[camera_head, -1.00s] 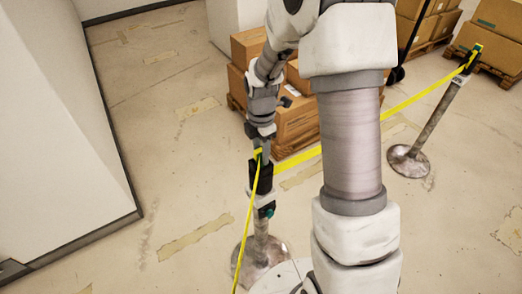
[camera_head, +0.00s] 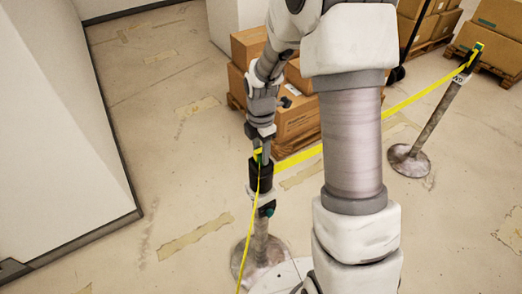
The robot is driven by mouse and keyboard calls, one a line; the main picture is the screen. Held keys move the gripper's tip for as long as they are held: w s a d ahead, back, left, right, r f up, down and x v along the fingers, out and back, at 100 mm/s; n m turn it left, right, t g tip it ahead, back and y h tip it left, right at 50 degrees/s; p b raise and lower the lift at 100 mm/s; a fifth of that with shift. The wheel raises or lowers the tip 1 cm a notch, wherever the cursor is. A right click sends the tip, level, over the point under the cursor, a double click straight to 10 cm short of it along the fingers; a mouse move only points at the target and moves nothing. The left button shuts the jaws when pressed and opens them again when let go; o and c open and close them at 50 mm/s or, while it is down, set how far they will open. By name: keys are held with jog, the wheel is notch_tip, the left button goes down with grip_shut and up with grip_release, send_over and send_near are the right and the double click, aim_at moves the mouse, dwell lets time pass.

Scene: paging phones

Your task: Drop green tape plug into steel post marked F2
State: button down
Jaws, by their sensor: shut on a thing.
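My gripper (camera_head: 262,146) points down at the head of the near steel post (camera_head: 261,243) and is shut on the green tape plug (camera_head: 257,156), of which only a small green bit shows. The plug is at the post's black head (camera_head: 261,178); I cannot tell whether it is seated in it or just above. The yellow tape (camera_head: 248,225) runs from there down toward the bottom edge. A white label (camera_head: 258,196) is wrapped below the black head, but its marking is not readable. A second steel post (camera_head: 432,123) with a green-topped head stands at the right.
A second yellow tape (camera_head: 400,106) stretches between the two posts. Cardboard boxes (camera_head: 298,118) on a pallet stand behind the near post, with more boxes (camera_head: 492,55) at the upper right. A white wall (camera_head: 50,130) is at the left. The floor between wall and post is clear.

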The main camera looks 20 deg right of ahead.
jog(key=shift+f, duration=0.2)
jog(key=c, duration=0.7)
grip_release()
jog(key=shift+r, duration=0.1)
notch_tip(320, 180, up, 11)
jog(key=p, duration=0.8)
jog(key=s+r+m+t, duration=0.5)
jog(key=s+r+m, duration=1.5)
jog(key=r+m, duration=0.1)
jog(key=shift+s+r+m+t, duration=0.15)
jog(key=shift+s+m+t, duration=0.1)
jog(key=shift+m+t, duration=0.05)
